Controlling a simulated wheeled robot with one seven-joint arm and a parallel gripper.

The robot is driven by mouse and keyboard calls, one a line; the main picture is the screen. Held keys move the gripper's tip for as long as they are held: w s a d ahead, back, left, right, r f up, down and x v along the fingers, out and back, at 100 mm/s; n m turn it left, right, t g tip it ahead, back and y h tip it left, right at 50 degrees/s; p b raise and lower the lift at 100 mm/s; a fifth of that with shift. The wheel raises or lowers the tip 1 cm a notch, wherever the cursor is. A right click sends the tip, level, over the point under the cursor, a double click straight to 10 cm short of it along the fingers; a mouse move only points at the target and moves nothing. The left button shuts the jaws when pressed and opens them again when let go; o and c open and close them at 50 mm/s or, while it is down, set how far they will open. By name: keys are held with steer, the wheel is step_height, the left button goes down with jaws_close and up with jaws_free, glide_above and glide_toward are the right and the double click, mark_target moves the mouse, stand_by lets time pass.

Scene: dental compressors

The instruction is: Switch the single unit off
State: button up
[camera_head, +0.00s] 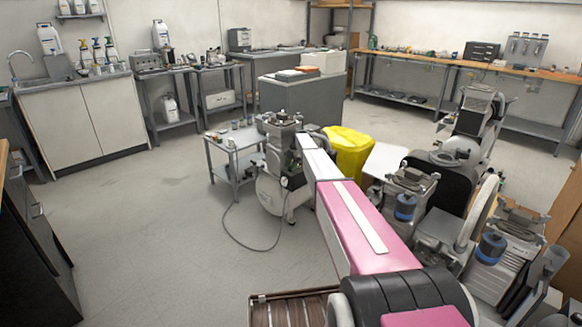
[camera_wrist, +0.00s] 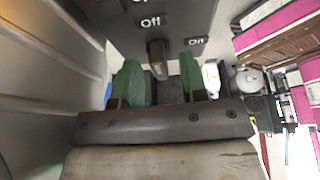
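The single compressor unit (camera_head: 272,192) stands on the floor at the centre of the head view, with a pale round tank and pump parts on top. In the wrist view a grey box face carries an "Off" label (camera_wrist: 151,22) and an "On" label (camera_wrist: 196,41). A small brownish switch lever (camera_wrist: 157,54) sticks out below the "Off" label. My gripper (camera_wrist: 160,78) is open, with its two green fingers apart. The lever shows between and just ahead of the fingertips; I cannot tell whether they touch it. In the head view my arm hides the gripper and switch.
A small grey trolley table (camera_head: 235,142) stands left of the unit. A yellow bin (camera_head: 348,152) is close on the right. Other compressors (camera_head: 408,190) stand further right. A black cable (camera_head: 232,236) loops on the floor. The floor to the left is clear.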

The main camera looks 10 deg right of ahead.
steer(key=v, duration=1)
steer(key=shift+r, duration=0.4)
steer(key=shift+d, duration=0.1)
steer(key=s+a+f+m+t+h, duration=0.1)
steer(key=s+m, duration=0.7)
steer(key=s, duration=1.2)
steer(key=s+a+f+m+t+h, duration=0.1)
steer(key=s+f+m, duration=0.2)
steer(key=s+m, duration=0.6)
steer(key=s+a+f+m+h, duration=0.1)
steer(key=s+m, duration=0.7)
steer(key=s, duration=2.3)
steer(key=shift+s+a+f+t+h, duration=0.2)
steer(key=shift+a+f+t+h, duration=0.15)
steer(key=shift+f, duration=0.4)
